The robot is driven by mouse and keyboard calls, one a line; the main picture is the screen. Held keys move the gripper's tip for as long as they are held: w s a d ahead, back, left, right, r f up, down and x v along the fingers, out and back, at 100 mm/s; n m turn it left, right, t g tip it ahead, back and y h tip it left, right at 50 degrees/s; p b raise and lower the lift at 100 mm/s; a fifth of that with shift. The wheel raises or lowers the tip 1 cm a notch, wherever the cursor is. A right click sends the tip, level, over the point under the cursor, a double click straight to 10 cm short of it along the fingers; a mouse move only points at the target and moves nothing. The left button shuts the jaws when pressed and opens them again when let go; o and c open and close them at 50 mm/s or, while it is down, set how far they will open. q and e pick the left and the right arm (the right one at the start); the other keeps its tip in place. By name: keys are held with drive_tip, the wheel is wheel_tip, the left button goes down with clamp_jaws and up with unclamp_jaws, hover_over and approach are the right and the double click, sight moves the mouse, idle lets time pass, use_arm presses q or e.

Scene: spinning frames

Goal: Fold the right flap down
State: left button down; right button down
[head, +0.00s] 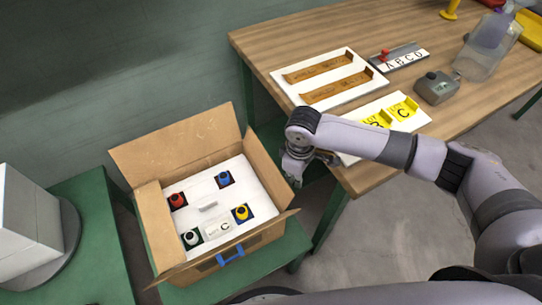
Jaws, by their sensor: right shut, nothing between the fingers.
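An open cardboard box (172,242) sits on a green stand. Its right flap (268,172) stands up, leaning outward. The back flap (178,140) and the left flap (156,222) are also raised, and the front flap (200,268) leans outward. Inside is a white foam insert (200,195) holding several coloured-topped items and a small card marked C. My right gripper (297,178) is shut and empty just outside the right flap; whether it touches the flap I cannot tell. My left gripper is not in view.
A wooden table (290,52) at the right holds white trays, yellow cards and a grey device (436,88); its near edge lies close to my right arm. A white machine (30,230) stands at the left. A dark wall is behind the box.

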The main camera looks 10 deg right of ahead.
sight(280, 186)
idle(0.5)
drive_tip(key=a+r+p, duration=0.1)
drive_tip(key=s+a+r+p, duration=0.1)
drive_tip(key=a+p, duration=0.2)
drive_tip(key=p, duration=0.1)
drive_tip(key=shift+s+a+r, duration=0.3)
drive_tip(key=shift+r, duration=0.1)
drive_tip(key=shift+s+a+r+p, duration=0.2)
drive_tip(key=shift+s+a+p, duration=0.05)
drive_tip(key=shift+a+p, duration=0.35)
drive_tip(key=shift+a+f, duration=0.1)
drive_tip(key=a, duration=0.1)
drive_tip(key=s+a+f, duration=0.1)
drive_tip(key=a, duration=0.2)
drive_tip(key=shift+s+a+f, duration=0.1)
drive_tip(key=shift+s+f, duration=0.15)
drive_tip(key=shift+f, duration=0.2)
